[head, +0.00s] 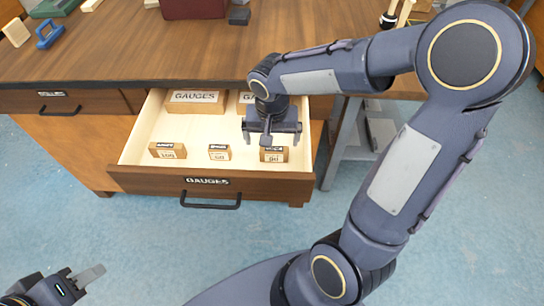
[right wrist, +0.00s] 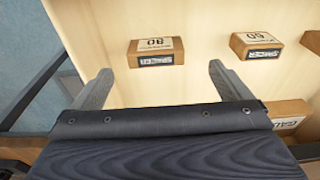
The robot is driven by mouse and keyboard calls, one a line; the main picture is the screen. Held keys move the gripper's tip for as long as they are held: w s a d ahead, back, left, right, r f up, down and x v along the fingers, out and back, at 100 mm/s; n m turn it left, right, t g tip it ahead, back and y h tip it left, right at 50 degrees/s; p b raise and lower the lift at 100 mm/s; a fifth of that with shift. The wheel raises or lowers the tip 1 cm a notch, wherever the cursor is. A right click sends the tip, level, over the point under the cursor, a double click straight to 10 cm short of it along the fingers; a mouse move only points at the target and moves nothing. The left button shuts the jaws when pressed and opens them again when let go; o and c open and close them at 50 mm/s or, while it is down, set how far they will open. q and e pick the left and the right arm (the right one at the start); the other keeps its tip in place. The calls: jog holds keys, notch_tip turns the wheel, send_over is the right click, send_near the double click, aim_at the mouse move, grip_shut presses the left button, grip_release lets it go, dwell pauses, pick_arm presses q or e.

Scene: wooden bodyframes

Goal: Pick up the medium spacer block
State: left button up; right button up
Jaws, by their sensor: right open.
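Three small wooden spacer blocks stand in a row inside the open drawer in the head view. The left block (head: 167,151) seems marked 100, the middle block (head: 219,152) seems marked 60, and the right block (head: 273,155) seems marked 80. By these hard-to-read marks, the right one would be the medium block. My right gripper (head: 270,136) is open and empty above the drawer, close to that block. In the right wrist view the block (right wrist: 155,53) lies beyond the fingertips, between their lines, apart from them. My left gripper (head: 88,275) is at the lower left, away from the drawer.
The drawer (head: 255,185), labelled GAUGES, is pulled out under the wooden workbench (head: 130,45). Larger GAUGES boxes (head: 196,101) stand at its back. In the wrist view the block marked 60 (right wrist: 257,47) is beside the near one. Open floor lies in front.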

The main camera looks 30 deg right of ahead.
aim_at(274, 149)
jog(key=f, duration=0.2)
jog(key=d+f, duration=0.1)
jog(key=f, duration=0.2)
jog(key=w+f, duration=0.1)
jog(key=f, duration=0.1)
jog(key=shift+d+f+b, duration=0.15)
jog(key=shift+f+b, duration=0.15)
jog(key=shift+f, duration=0.1)
jog(key=shift+c, duration=0.3)
jog(key=c, duration=1)
